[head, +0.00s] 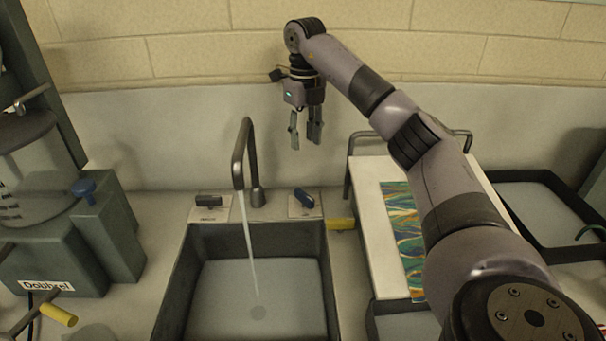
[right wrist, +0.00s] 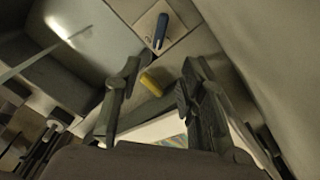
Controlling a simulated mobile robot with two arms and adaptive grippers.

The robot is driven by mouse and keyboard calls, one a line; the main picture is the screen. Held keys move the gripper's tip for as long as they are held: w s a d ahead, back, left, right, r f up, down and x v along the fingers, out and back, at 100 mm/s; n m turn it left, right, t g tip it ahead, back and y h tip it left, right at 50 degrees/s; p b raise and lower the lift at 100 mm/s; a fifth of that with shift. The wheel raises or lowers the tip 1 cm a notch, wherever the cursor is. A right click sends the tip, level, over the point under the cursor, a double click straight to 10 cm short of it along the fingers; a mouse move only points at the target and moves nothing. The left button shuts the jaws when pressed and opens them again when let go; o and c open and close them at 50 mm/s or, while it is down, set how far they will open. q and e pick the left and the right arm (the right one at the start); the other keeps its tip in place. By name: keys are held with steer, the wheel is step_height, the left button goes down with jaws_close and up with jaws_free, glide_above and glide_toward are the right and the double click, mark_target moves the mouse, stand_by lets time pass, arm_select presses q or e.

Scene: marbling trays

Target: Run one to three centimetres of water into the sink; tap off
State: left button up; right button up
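The dark sink (head: 180,290) stands in the counter below the bent metal spout (head: 238,165). A stream of water (head: 250,240) runs from the spout and meets a pale surface (head: 300,290) in the sink; its depth is hard to tell. A dark tap handle (head: 208,200) is on a plate left of the spout. A blue tap handle (head: 304,197) is on a plate at the right and also shows in the right wrist view (right wrist: 161,30). My right gripper (head: 305,143) is open and empty, above and behind the blue handle, apart from it. My left gripper is out of view.
A yellow block (head: 341,224) lies right of the sink. A white board (head: 368,220) with a marbled sheet (head: 400,225) is further right, beside a dark tray (head: 545,180). A grey machine (head: 60,255) with a blue knob (head: 84,188) stands at left.

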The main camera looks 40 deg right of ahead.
glide_above(304, 194)
step_height(304, 194, down, 5)
step_height(304, 194, down, 11)
steer(key=shift+r+p, duration=0.1)
steer(key=shift+p, duration=0.25)
steer(key=shift+f, duration=0.65)
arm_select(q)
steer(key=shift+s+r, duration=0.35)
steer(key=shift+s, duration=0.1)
arm_select(e)
steer(key=shift+c, duration=0.4)
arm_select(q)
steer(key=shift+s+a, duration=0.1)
arm_select(e)
jaws_close()
